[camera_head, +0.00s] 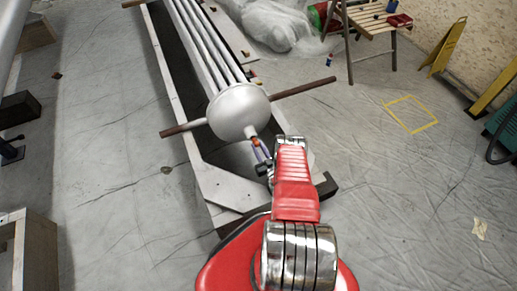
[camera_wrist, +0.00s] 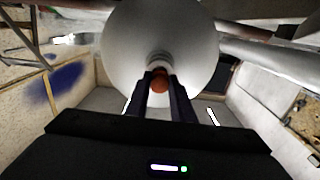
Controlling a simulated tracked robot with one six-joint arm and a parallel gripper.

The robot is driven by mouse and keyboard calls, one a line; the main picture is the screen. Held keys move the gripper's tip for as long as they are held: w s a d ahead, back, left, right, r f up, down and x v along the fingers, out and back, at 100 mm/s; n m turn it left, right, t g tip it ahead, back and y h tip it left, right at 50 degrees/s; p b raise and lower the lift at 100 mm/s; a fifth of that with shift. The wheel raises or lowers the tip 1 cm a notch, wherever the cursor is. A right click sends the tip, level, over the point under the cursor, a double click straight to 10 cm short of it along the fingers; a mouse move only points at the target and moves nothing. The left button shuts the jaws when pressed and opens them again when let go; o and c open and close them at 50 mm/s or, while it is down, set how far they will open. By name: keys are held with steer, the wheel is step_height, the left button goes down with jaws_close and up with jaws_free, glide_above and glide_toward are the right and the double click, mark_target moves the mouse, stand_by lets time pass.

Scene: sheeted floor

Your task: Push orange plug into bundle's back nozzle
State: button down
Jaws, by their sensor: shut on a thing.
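The bundle (camera_head: 238,108) of grey tubes lies in a long trough, its rounded end facing my arm. A short nozzle (camera_head: 250,131) sticks out from the middle of that end; the rounded end also fills the upper middle of the wrist view (camera_wrist: 128,45). My gripper (camera_head: 257,146) is right at the nozzle, shut on the orange plug (camera_wrist: 160,84). In the wrist view the plug sits between the two dark fingers (camera_wrist: 160,88), in line with the nozzle (camera_wrist: 159,60) behind it. Whether the plug touches or enters the nozzle cannot be told.
The pale trough (camera_head: 225,190) surrounds the bundle, with brown rods (camera_head: 305,88) crossing to both sides. A wooden chair (camera_head: 375,22) and a yellow sign (camera_head: 447,45) stand at the back right. The sheeted floor at right is mostly clear around a yellow taped square (camera_head: 410,114).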

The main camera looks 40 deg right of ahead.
steer(key=shift+x, duration=1.2)
stand_by(0.5)
steer(key=c, duration=1.5)
jaws_free()
steer(key=shift+o, duration=0.2)
steer(key=v, duration=1.4)
steer(key=shift+w, duration=0.1)
